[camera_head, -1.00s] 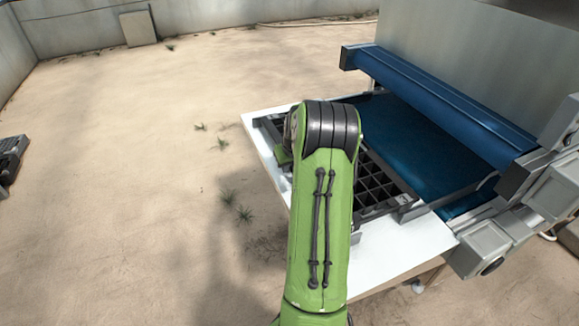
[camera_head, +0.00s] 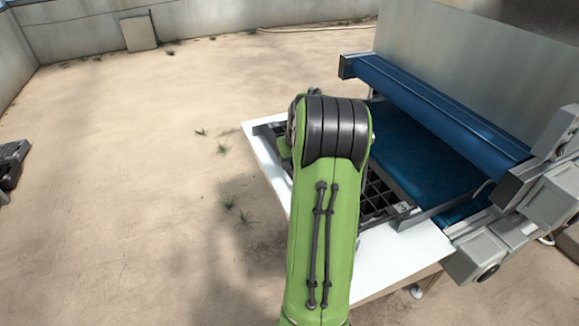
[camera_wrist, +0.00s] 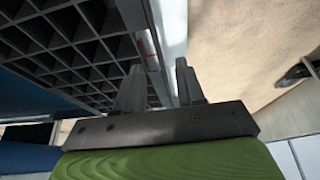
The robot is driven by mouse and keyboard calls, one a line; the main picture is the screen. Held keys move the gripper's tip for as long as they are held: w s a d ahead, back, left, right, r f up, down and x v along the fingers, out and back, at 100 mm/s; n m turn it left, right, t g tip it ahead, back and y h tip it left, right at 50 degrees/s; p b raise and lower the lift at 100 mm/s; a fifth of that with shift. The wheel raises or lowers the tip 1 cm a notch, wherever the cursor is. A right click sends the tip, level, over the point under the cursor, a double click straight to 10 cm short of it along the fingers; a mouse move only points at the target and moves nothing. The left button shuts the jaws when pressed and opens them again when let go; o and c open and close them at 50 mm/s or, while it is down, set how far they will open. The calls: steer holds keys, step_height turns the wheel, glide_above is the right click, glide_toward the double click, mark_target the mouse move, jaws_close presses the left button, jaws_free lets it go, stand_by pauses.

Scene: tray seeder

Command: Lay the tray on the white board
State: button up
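The tray (camera_head: 374,206), black with square cells, lies over the white board (camera_head: 400,262) beside the blue belt; my arm hides much of it. In the wrist view its dark cell grid (camera_wrist: 75,45) fills the upper left, and the white board (camera_wrist: 173,25) shows as a pale strip along its edge. My gripper (camera_wrist: 160,75) has its two fingers apart, one on each side of the tray's rim, with a visible gap beside the right finger. The gripper is hidden behind my arm in the head view. I cannot tell whether the tray rests fully flat.
The seeder's blue belt (camera_head: 420,155) and blue roller cover (camera_head: 440,105) stand right of the tray. Grey metal housings (camera_head: 550,200) are at the far right. A dark object (camera_head: 10,165) is at the left edge. Open sandy floor (camera_head: 120,150) lies left of the board.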

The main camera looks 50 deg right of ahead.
steer(key=a+r+n, duration=0.1)
steer(key=a+r, duration=0.3)
steer(key=a, duration=0.4)
steer(key=s+a+r+n, duration=0.1)
steer(key=a+r, duration=0.4)
steer(key=a, duration=0.4)
steer(key=a+r+n, duration=0.1)
steer(key=a+r, duration=0.3)
steer(key=a, duration=0.4)
steer(key=s+a+f+n+t+y, duration=0.1)
steer(key=s+a+n+y, duration=0.1)
steer(key=s+a, duration=1.1)
steer(key=shift+s+a+f+n+t+y, duration=0.2)
steer(key=shift+s+n+t+y, duration=0.15)
steer(key=shift+n, duration=0.25)
steer(key=shift+r+p, duration=0.1)
steer(key=shift+p, duration=0.2)
